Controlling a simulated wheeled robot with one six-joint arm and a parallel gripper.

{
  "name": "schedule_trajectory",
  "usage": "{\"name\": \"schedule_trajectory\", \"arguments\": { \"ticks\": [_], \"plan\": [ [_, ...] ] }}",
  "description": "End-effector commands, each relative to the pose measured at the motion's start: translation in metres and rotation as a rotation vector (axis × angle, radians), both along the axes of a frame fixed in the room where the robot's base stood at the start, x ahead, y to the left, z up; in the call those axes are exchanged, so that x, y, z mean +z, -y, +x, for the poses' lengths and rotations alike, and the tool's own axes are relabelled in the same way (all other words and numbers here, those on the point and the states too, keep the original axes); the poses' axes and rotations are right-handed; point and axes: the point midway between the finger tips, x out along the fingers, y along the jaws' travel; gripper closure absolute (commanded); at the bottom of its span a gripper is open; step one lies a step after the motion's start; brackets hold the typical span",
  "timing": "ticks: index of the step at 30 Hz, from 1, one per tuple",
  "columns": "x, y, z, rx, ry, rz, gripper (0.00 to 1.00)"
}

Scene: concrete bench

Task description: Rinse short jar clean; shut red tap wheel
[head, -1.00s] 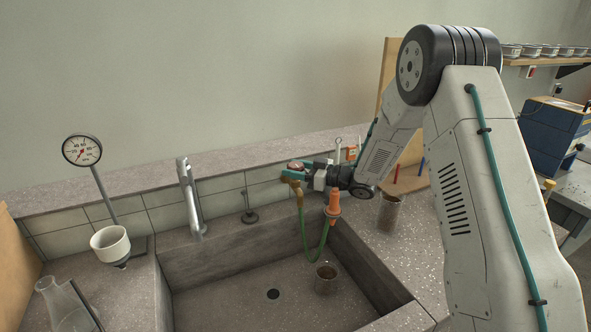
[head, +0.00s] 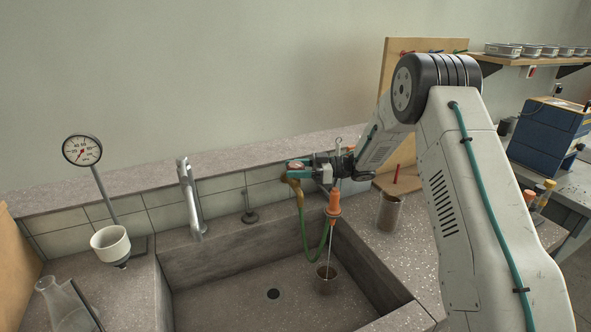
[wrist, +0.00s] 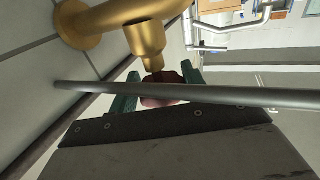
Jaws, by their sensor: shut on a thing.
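The red tap wheel (head: 296,165) sits on a brass tap (head: 294,182) on the tiled wall behind the sink. My gripper (head: 299,171) is shut on the wheel. In the wrist view its teal fingers stand either side of the dark red wheel (wrist: 165,90), beside the brass body (wrist: 146,38). The short jar (head: 327,285) stands upright in the sink, below the orange nozzle (head: 333,204) on the green hose (head: 313,251). A thin stream of water runs from the nozzle into the jar. The jar looks brownish; its inside is too small to judge.
The sink (head: 215,262) has a drain (head: 273,294) and a steel faucet (head: 190,197). A second jar (head: 390,212) stands on the bench at right. A gauge (head: 82,149), a white cup (head: 110,243) and a glass flask (head: 62,305) are at left. A grey rod crosses the wrist view.

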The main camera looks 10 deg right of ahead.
Motion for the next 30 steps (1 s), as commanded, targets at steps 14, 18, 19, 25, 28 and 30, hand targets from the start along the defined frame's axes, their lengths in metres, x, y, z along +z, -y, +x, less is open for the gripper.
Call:
{"name": "schedule_trajectory", "arguments": {
  "ticks": [14, 18, 19, 25, 28, 30],
  "plan": [
    [0.0005, 0.0002, 0.0003, 0.09, 0.0, 0.001, 0.75],
    [0.0006, 0.0002, 0.0003, 0.089, 0.0, 0.001, 0.75],
    [0.0006, 0.0002, 0.0003, 0.089, 0.0, 0.001, 0.75],
    [0.0006, 0.0002, 0.0003, 0.088, 0.0, 0.001, 0.33],
    [0.0004, 0.0001, 0.0002, 0.089, 0.0, 0.001, 0.33],
    [0.0003, 0.0001, 0.0002, 0.089, 0.0, 0.001, 0.33]
  ]
}}
